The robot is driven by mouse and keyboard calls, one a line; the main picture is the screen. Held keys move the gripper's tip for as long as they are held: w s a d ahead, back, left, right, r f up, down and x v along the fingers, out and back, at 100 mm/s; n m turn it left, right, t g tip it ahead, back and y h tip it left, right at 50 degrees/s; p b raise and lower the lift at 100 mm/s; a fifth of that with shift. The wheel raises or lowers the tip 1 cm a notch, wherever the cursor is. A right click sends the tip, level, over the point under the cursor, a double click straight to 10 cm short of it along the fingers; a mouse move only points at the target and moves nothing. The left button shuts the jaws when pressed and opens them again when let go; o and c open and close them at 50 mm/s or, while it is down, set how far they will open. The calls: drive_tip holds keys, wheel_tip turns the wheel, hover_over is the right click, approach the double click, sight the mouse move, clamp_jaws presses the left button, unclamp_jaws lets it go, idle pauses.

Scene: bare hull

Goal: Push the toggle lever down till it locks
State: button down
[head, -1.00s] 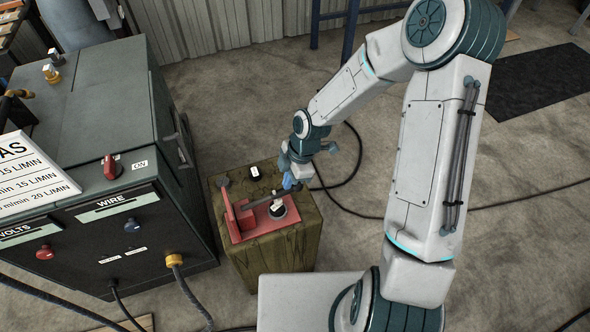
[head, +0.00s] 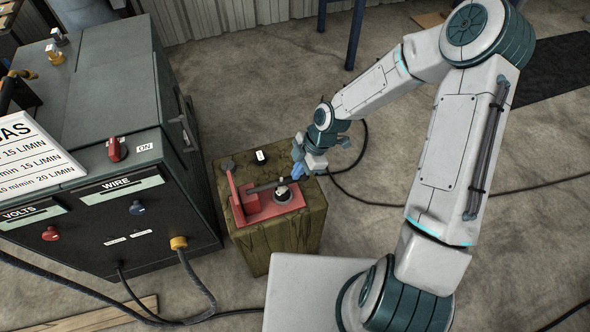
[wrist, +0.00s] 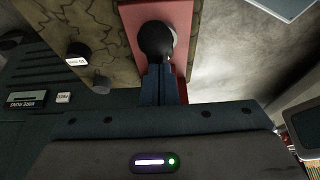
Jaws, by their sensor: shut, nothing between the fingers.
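The toggle device has a red base (head: 254,218) with a red upright part, fixed on top of a wooden block. Its dark lever bar (head: 264,186) runs from the red part toward the right, at a low slant. My gripper (head: 299,172), with blue fingers, is shut and empty at the right end of the bar. In the wrist view the fingertips (wrist: 158,72) overlap a dark round knob (wrist: 156,40) over the red base. I cannot tell whether they touch it. Most of the bar is hidden there behind the fingers.
The wooden block (head: 281,244) also carries a small black cylinder with a white label (head: 260,157) and a grey knob (head: 226,163). A large dark welding machine (head: 120,205) stands close on the left. A black cable lies on the floor behind, right of the block.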

drive_tip(key=shift+s+d+f, duration=0.1)
drive_tip(key=shift+d+f, duration=0.2)
wheel_tip(320, 180, up, 5)
drive_tip(key=p, duration=0.3)
drive_tip(key=shift+a+f+p, duration=0.1)
drive_tip(key=shift+f+p, duration=0.1)
drive_tip(key=shift+p, duration=0.15)
drive_tip(key=shift+w+r, duration=0.2)
drive_tip(key=shift+r, duration=0.1)
drive_tip(key=w+d+r, duration=0.2)
drive_tip(key=d+r, duration=0.4)
drive_tip(key=shift+w+d+r, duration=0.15)
drive_tip(key=shift+w+r, duration=0.05)
drive_tip(key=shift+w, duration=0.2)
